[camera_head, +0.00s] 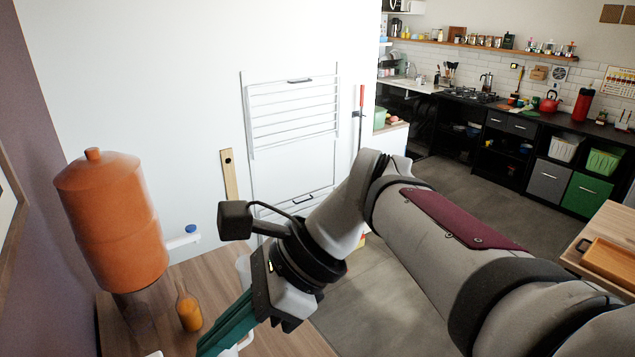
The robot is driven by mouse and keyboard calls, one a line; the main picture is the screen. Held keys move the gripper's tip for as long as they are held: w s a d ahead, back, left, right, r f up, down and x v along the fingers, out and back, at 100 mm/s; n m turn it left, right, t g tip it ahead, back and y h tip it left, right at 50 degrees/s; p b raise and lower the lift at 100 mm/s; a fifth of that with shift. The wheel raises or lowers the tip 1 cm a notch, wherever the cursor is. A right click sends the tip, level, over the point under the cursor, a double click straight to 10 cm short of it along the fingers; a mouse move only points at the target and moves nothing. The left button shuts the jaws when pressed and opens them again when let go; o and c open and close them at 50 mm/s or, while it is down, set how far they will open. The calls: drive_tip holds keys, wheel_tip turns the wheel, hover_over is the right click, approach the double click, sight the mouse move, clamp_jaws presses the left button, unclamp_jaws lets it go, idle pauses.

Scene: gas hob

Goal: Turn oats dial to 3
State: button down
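No dial marked oats can be made out in the head view. My gripper (228,328) points down and left at the lower middle, over the wooden table. A long teal part shows at its end; I cannot tell whether the fingers are open or shut, or whether they hold anything. The gas hob (470,95) is far off on the dark counter at the back right, well away from my gripper. Any knobs on it are too small to read.
An orange clay water dispenser (112,220) and an orange-filled bottle (188,310) stand on the wooden table (210,275) at lower left. A wooden tray (610,265) lies on a surface at right. A red kettle (549,102) stands on the far counter. Grey floor (455,190) lies open between.

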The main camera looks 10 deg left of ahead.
drive_tip(key=x, duration=0.3)
drive_tip(key=a+r+x, duration=0.1)
drive_tip(key=x, duration=0.7)
drive_tip(key=shift+s+a+r, duration=0.15)
drive_tip(key=shift+s+r, duration=0.05)
drive_tip(key=shift+s, duration=0.1)
drive_tip(key=shift+s+a, duration=0.25)
drive_tip(key=shift+a, duration=0.35)
